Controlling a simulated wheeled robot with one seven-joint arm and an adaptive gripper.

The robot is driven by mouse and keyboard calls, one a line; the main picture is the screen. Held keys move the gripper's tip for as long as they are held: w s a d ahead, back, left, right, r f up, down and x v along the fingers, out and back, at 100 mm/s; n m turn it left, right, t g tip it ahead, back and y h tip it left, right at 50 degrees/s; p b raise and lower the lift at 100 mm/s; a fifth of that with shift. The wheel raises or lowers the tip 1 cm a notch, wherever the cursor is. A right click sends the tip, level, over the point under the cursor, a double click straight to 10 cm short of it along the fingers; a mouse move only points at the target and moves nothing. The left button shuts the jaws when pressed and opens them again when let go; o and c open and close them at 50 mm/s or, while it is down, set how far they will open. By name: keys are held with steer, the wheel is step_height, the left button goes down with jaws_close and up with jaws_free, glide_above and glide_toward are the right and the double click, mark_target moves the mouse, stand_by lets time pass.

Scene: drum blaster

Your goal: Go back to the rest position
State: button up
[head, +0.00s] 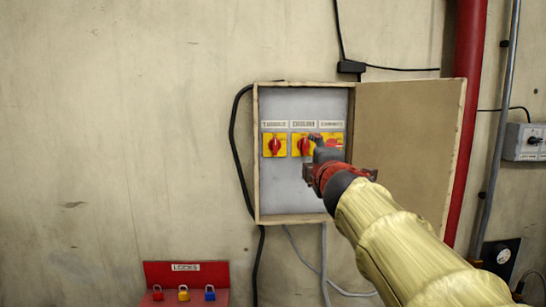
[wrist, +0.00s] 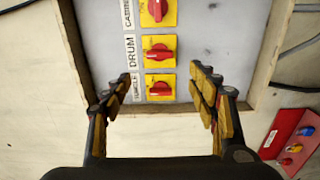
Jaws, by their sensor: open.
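My gripper (wrist: 163,98) is open and empty in the wrist view, its fingers spread in front of the switch panel. In the head view my gripper (head: 316,140) is in front of the open electrical box (head: 290,205), near the right-hand switch. The box has a grey panel with three red rotary switches on yellow plates. The left switch (head: 274,145) and the middle switch (head: 303,145) show in the head view; the right switch (head: 335,143) is partly hidden by my gripper. In the wrist view the drum switch (wrist: 159,52) lies beyond the fingertips.
The box door (head: 410,150) stands open to the right. A red pipe (head: 468,60) runs down the wall beside it. A red lock holder (head: 186,273) with three padlocks is at lower left. Cables hang around the box. The wall at left is clear.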

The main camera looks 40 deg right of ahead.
stand_by(0.6)
steer(key=s+d+f+m+g+h, duration=0.2)
steer(key=s+d+f+m+g, duration=0.3)
steer(key=f+m, duration=0.4)
steer(key=s+a+f+m+g+y+b, duration=0.1)
steer(key=s+a+f, duration=0.1)
steer(key=f, duration=0.4)
steer(key=s+a+f+m+g+y+b, duration=0.1)
steer(key=s+a+f, duration=0.1)
steer(key=f, duration=0.4)
steer(key=s+a+f+g+y+b, duration=0.1)
steer(key=s+a+f+y+b, duration=0.2)
steer(key=a+f, duration=0.7)
steer(key=s+a+f+y+b, duration=0.3)
steer(key=s+a+f+b, duration=0.1)
steer(key=a+f, duration=0.7)
steer(key=s+a+f+g+y+b, duration=0.1)
steer(key=s+a+f+y+b, duration=0.2)
steer(key=a+f+b, duration=0.3)
steer(key=s+a+f, duration=0.1)
steer(key=a+f, duration=0.3)
steer(key=f, duration=0.1)
steer(key=shift+s+a+f+m+g+y, duration=0.25)
steer(key=shift+s+m+g+y, duration=0.05)
steer(key=shift+m, duration=0.1)
steer(key=shift+d, duration=0.1)
